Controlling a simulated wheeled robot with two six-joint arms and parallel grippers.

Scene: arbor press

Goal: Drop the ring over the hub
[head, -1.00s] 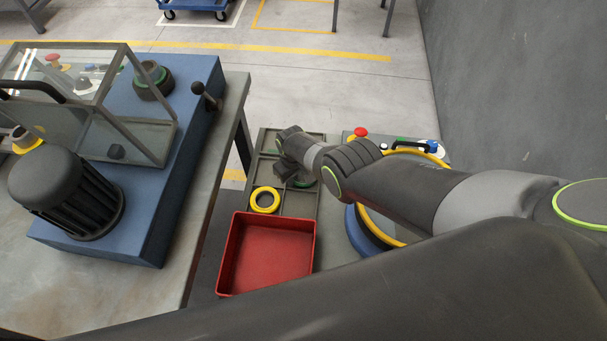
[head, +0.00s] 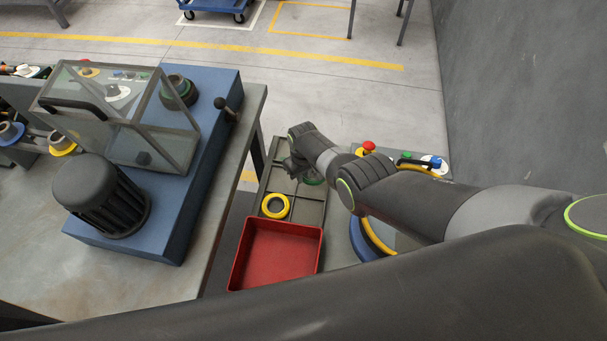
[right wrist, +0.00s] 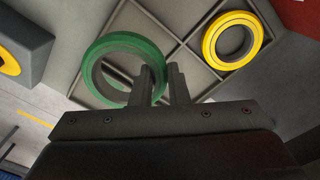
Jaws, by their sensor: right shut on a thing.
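My right gripper (right wrist: 164,88) is shut on the wall of a green ring (right wrist: 98,76), one finger inside its opening and one outside. In the head view the green ring (head: 313,181) shows partly under my right gripper (head: 298,170), above the divided grey tray. A yellow ring (head: 275,206) lies in a tray compartment and also shows in the right wrist view (right wrist: 232,40). A dark round hub-like part (head: 178,92) with a green band stands on the blue machine base; I cannot tell whether it is the task's hub. My left gripper is out of view.
A red bin (head: 275,254) stands at the near end of the grey tray (head: 308,211). The blue machine base (head: 190,190) carries a clear guard (head: 120,100), a black motor (head: 100,195) and a lever knob (head: 221,103). A red button (head: 368,146) is behind my right arm.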

